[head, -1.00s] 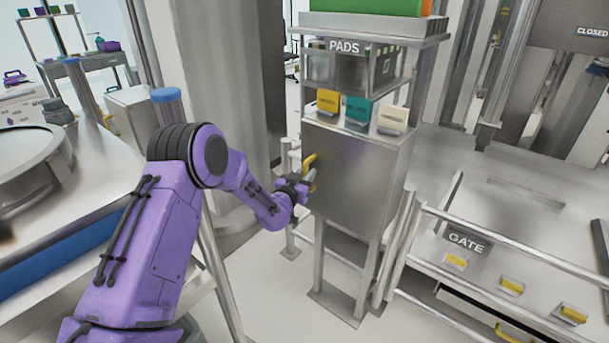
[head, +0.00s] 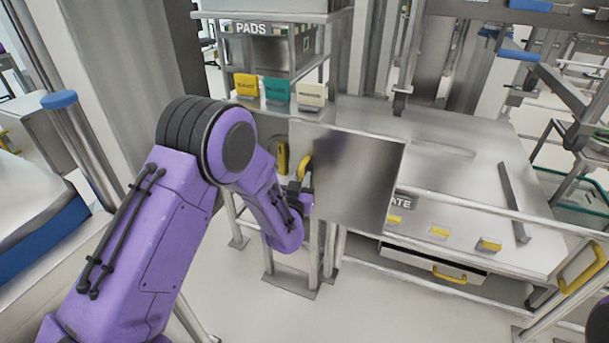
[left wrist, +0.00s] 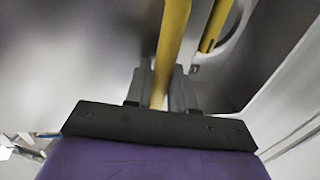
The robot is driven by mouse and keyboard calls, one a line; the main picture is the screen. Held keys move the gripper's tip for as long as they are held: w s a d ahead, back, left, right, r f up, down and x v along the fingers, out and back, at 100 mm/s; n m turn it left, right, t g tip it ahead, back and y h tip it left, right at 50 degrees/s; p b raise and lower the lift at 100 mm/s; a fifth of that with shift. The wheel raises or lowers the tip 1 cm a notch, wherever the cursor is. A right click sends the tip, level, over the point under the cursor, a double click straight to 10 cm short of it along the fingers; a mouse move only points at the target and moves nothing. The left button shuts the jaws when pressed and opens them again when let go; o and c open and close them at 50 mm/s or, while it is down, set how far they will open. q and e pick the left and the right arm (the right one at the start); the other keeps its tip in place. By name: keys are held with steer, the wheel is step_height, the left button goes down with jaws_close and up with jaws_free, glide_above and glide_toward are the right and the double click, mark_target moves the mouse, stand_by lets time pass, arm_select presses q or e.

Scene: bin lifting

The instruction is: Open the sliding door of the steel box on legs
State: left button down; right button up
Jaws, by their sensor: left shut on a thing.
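The steel box on legs (head: 268,128) stands at the centre of the head view, below the PADS shelf. Its flat steel sliding door (head: 362,185) sits far to the right of the box front, leaving an opening at the left. The door's yellow handle (head: 305,166) is near its left edge. My left gripper (head: 300,188) is shut on this handle; its fingertips are partly hidden by my arm. In the left wrist view the jaws (left wrist: 160,88) sit around the yellow bar (left wrist: 172,45). A second yellow piece (head: 283,158) shows within the opening. My right gripper is out of view.
Yellow, teal and white pads (head: 278,90) stand on the shelf above. A steel bench (head: 450,150) with a GATE label, partly covered by the door, and a rail (head: 470,205) lie to the right. A blue-capped post (head: 75,130) stands at the left.

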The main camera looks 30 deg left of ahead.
arm_select(q)
steer(key=shift+d, duration=0.15)
steer(key=c, duration=1.1)
jaws_free()
steer(key=b+v, duration=0.1)
steer(key=v, duration=0.9)
steer(key=shift+s+d, duration=0.15)
steer(key=shift+s, duration=0.1)
